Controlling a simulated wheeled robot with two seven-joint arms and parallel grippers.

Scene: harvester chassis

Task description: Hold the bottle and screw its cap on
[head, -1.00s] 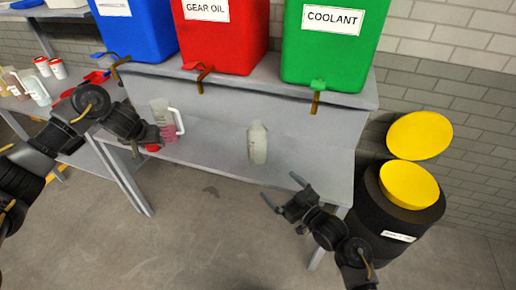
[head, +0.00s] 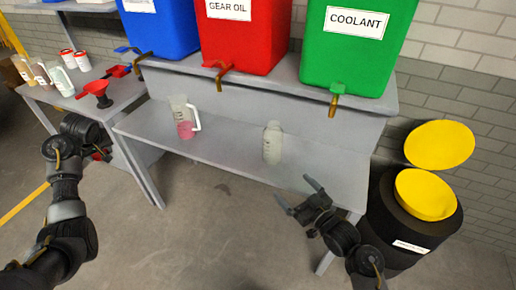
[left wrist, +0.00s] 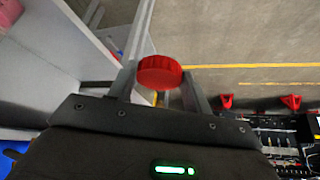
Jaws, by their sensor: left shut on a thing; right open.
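The whitish bottle (head: 272,145) stands upright on the grey bench, right of the measuring jug, with no cap seen on its top. The red ribbed cap (left wrist: 159,72) is between the fingers of my left gripper (left wrist: 160,78) in the left wrist view. In the head view, my left gripper (head: 101,151) is at the left, in front of the bench and far from the bottle; its fingers are mostly hidden by its dark body. My right gripper (head: 297,192) is open and empty, in front of the bench edge, below and right of the bottle, apart from it.
The jug (head: 183,120) with pink liquid stands left of the bottle. Blue, red and green (head: 352,45) containers with taps sit on the shelf above. A red funnel (head: 98,89) and several bottles are on the left table. A black drum (head: 405,225) with yellow top stands right.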

